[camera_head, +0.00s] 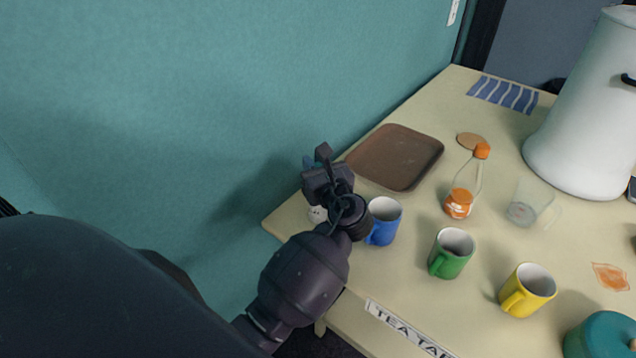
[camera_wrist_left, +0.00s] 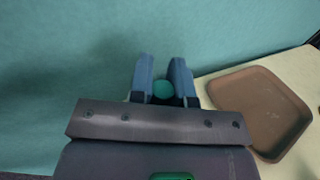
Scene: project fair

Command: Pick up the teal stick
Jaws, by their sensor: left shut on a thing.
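My left gripper (camera_head: 310,161) is at the table's left edge, beside the teal wall and left of the brown tray. In the left wrist view, its two blue fingers (camera_wrist_left: 164,80) are shut on a small round teal thing, seen end-on, which looks like the end of the teal stick (camera_wrist_left: 163,89). The rest of the stick is hidden behind the gripper body. In the head view I cannot make out the stick, as the gripper covers it. My right gripper is not in view.
The brown tray (camera_head: 388,183) lies right of the gripper. A blue mug (camera_head: 386,230) stands close to my left wrist. Green (camera_head: 452,262) and yellow (camera_head: 528,298) mugs, a bottle (camera_head: 462,195), a clear cup (camera_head: 527,205) and a large white urn (camera_head: 585,120) stand further right.

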